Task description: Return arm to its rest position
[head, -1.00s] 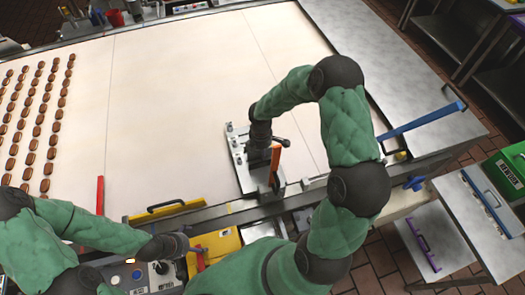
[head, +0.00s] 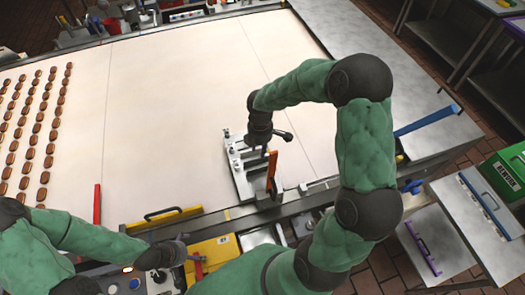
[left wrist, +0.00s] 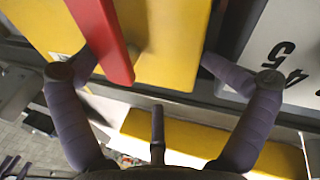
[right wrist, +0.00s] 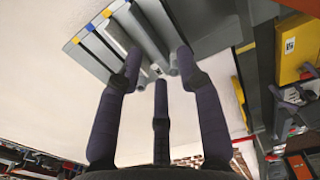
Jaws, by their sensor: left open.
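My left arm comes in at the lower left of the head view. Its gripper (head: 182,252) is over the control panel, beside a red lever on a yellow block. In the left wrist view its fingers (left wrist: 150,68) are spread wide, with the red lever (left wrist: 105,40) between them near the left finger, and nothing is gripped. My right arm arches over the right side of the table. Its gripper (head: 280,135) is above a metal fixture (head: 237,175). In the right wrist view its fingers (right wrist: 158,65) are apart and empty, with the fixture's grey cylinders (right wrist: 150,35) beyond them.
The pale table top (head: 190,90) is largely clear. Rows of brown biscuits (head: 35,130) lie at its left. An orange handle (head: 272,170) stands by the fixture. A red bar (head: 97,203) and a yellow block with a black handle (head: 160,217) line the front edge. A green box (head: 503,170) is at right.

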